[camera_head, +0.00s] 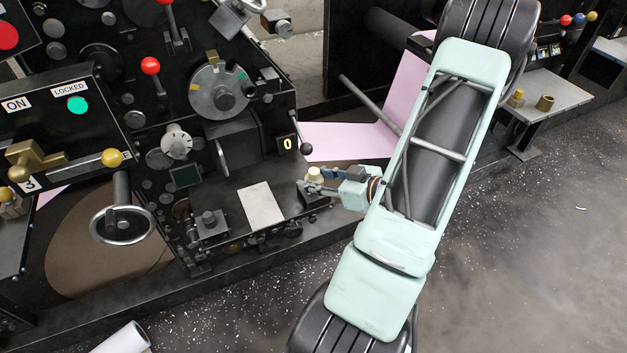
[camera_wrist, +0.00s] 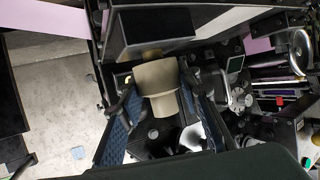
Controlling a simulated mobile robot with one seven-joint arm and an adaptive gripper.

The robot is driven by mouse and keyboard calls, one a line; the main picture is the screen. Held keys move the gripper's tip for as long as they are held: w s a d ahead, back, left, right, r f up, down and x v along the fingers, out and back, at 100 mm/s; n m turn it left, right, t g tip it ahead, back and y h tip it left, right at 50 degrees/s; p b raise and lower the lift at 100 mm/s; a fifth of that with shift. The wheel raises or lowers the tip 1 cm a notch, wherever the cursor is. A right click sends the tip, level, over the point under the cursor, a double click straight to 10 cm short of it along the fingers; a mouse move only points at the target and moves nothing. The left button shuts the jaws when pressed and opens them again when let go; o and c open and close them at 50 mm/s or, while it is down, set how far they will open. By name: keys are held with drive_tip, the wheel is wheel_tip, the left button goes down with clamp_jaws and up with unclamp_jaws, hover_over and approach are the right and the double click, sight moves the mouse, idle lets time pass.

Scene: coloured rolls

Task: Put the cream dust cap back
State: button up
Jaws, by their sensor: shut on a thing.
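The cream dust cap (camera_wrist: 157,78) is a stepped round piece between the two fingers of my gripper (camera_wrist: 160,98) in the wrist view. My gripper is shut on it. In the head view the cap (camera_head: 314,172) shows as a small pale top between the fingertips of my gripper (camera_head: 316,183). They are over the right end of the machine's ledge, by a small black block (camera_head: 316,200). I cannot tell whether the cap touches anything below it. The place where the cap belongs cannot be made out.
The black machine panel with knobs, red-balled levers and a grey dial (camera_head: 220,90) stands left of my gripper. A pale sheet (camera_head: 261,205) lies on the ledge. A lever with a "0" plate (camera_head: 288,143) is close by. Pink web (camera_head: 350,140) runs behind. Open floor lies right.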

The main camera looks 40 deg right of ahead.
drive_tip(key=shift+f+b, duration=0.3)
drive_tip(key=shift+f, duration=0.2)
drive_tip(key=shift+f, duration=0.1)
drive_tip(key=o, duration=1)
